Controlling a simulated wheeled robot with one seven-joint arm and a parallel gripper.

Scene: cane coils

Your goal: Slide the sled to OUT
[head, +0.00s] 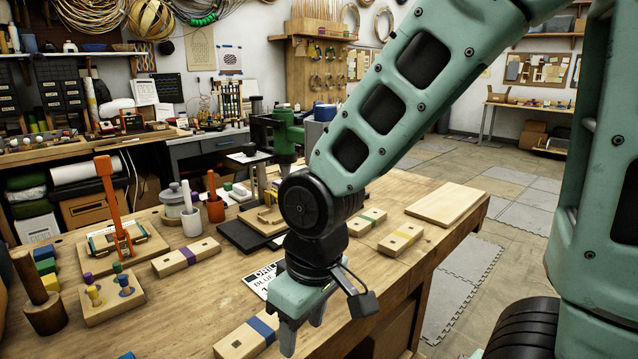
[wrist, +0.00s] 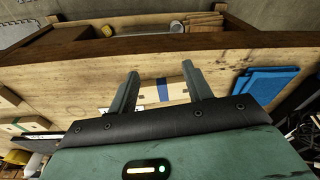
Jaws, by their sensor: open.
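My gripper (head: 303,332) is open and empty, fingers pointing down, over the front of the workbench. In the head view a wooden block with a blue band (head: 232,346) lies beside and to the left of the fingers. In the wrist view my gripper (wrist: 160,70) has its two fingers spread, and a blue-banded wooden block (wrist: 177,91) shows beyond the gap between them. I cannot tell which piece is the sled, and no OUT mark is readable. A partly hidden card (head: 262,281) with black print lies behind my gripper.
A peg board (head: 97,307) and an orange lever on a base (head: 152,242) stand left. A plain board (head: 455,203) lies at the right end.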

